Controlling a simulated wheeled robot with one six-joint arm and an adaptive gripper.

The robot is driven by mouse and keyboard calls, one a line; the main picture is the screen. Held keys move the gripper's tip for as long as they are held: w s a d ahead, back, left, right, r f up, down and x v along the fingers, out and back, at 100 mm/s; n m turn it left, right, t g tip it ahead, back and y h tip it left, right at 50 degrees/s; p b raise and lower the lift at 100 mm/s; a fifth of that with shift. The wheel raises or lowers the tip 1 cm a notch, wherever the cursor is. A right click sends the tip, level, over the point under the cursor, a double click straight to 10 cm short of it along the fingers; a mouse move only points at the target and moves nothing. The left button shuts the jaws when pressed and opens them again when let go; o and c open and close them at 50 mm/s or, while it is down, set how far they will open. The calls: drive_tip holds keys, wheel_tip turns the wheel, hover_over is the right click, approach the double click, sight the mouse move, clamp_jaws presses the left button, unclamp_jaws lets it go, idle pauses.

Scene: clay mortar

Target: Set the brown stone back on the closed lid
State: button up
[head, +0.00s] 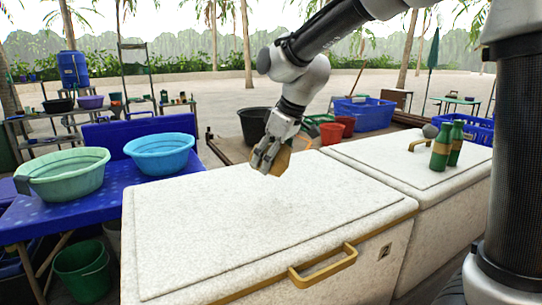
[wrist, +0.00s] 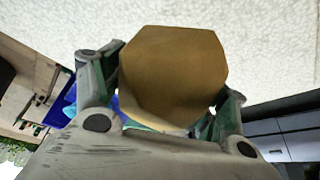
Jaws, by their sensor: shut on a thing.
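The brown stone (wrist: 172,75) fills the middle of the wrist view, a blocky, many-sided piece with a flat face. My gripper (wrist: 165,112) is shut on it, one finger on each side. In the head view my gripper (head: 268,160) hangs over the far part of the near white chest's closed lid (head: 230,225), and the stone (head: 282,160) shows partly behind the fingers. The stone looks held above the lid; the exact gap is hard to tell. The lid's top is bare, with a brass handle (head: 323,266) on its front.
A second white chest (head: 415,165) stands to the right, with two green bottles (head: 448,147) and a grey round object (head: 430,131) on it. A blue table (head: 100,200) at left holds a green basin (head: 64,172) and a blue basin (head: 160,152). Crates and buckets stand behind.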

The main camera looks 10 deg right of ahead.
drive_tip(key=shift+f, duration=3.9)
drive_tip(key=shift+w+f, duration=0.1)
drive_tip(key=shift+f, duration=0.3)
drive_tip(key=o, duration=2)
drive_tip(key=shift+o, duration=0.6)
drive_tip(key=shift+o, duration=0.2)
drive_tip(key=shift+f, duration=0.1)
drive_tip(key=shift+r, duration=5.05)
